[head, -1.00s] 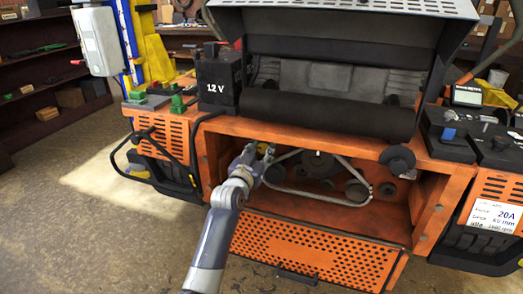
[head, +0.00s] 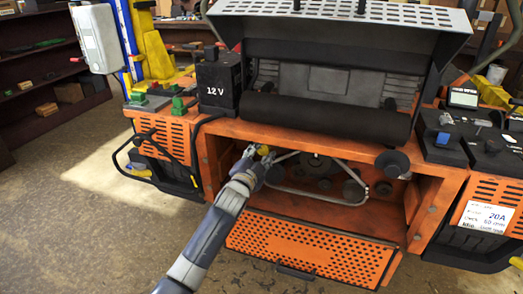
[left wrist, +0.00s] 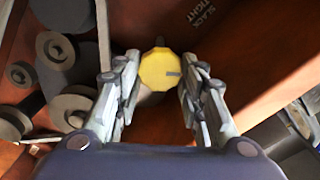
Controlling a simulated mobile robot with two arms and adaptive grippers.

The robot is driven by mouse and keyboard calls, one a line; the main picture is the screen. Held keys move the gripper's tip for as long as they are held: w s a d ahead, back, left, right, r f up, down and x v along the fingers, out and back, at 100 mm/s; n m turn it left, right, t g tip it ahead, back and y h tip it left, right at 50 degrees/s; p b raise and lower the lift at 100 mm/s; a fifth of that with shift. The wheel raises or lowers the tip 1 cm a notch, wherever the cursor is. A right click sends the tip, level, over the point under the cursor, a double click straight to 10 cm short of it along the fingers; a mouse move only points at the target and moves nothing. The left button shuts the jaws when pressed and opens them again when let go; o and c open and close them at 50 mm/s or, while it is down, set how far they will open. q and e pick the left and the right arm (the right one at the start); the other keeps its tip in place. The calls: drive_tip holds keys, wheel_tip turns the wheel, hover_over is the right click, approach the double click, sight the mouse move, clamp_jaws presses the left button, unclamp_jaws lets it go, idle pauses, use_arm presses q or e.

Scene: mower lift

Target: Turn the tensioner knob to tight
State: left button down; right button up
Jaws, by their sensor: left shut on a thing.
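The tensioner knob (left wrist: 160,68) is yellow and many-sided, with a dark mark on its face toward the right in the left wrist view. It shows as a small yellow patch in the head view (head: 264,150), at the left inside the orange bay. My left gripper (left wrist: 158,82) is shut on the knob, one finger on each side of it. In the head view my left gripper (head: 258,158) partly hides the knob. The words SLACK and TIGHT (left wrist: 205,15) stand on the orange wall beside the knob. My right gripper is not in view.
A pale belt (head: 320,201) and several dark pulleys (head: 353,190) lie to the right of my left gripper in the bay. A perforated orange panel (head: 305,245) hangs open below. A 12 V battery (head: 218,83) stands above at the left.

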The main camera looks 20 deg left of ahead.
use_arm(q)
drive_tip(key=m, duration=0.3)
drive_tip(key=shift+m, duration=0.4)
drive_tip(key=shift+f+m+p, duration=0.1)
drive_tip(key=shift+m+p, duration=0.3)
drive_tip(key=shift+m, duration=1.5)
drive_tip(key=c, duration=1)
unclamp_jaws()
drive_tip(key=shift+d, duration=0.1)
drive_tip(key=shift+c, duration=0.2)
drive_tip(key=shift+s, duration=0.1)
drive_tip(key=s, duration=1.1)
drive_tip(key=shift+s+a, duration=0.25)
drive_tip(key=shift+s, duration=0.15)
